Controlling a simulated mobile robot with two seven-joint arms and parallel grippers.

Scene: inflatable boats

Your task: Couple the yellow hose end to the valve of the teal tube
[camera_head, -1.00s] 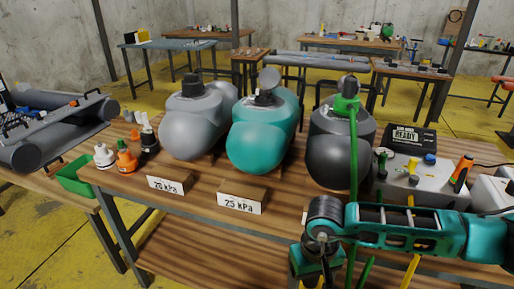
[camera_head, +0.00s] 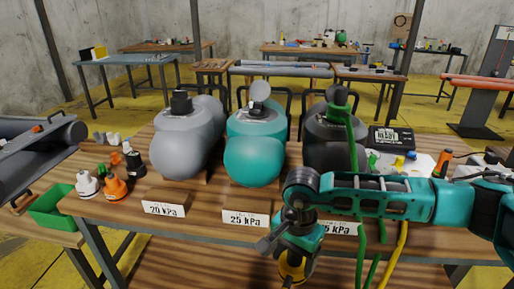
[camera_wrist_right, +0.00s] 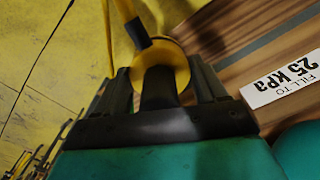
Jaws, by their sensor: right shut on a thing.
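The teal tube (camera_head: 252,160) sits on the table between a grey tube and a dark tube. Its valve (camera_head: 257,111) is on top, with a round grey cap (camera_head: 260,91) standing up beside it. My right gripper (camera_head: 291,258) is in front of the table edge, below and right of the teal tube, pointing down. It is shut on the yellow hose end (camera_head: 292,271). In the right wrist view the yellow hose end (camera_wrist_right: 178,62) sits between the fingers, and the yellow hose (camera_wrist_right: 127,12) runs off upward. My left gripper is out of view.
A green hose (camera_head: 352,140) is on the dark tube's (camera_head: 325,148) valve and hangs down behind my right arm. Pressure signs, including one reading 25 kPa (camera_head: 246,219), stand along the front edge. Loose orange, white and black fittings (camera_head: 114,187) stand at left, near a green bin (camera_head: 50,208).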

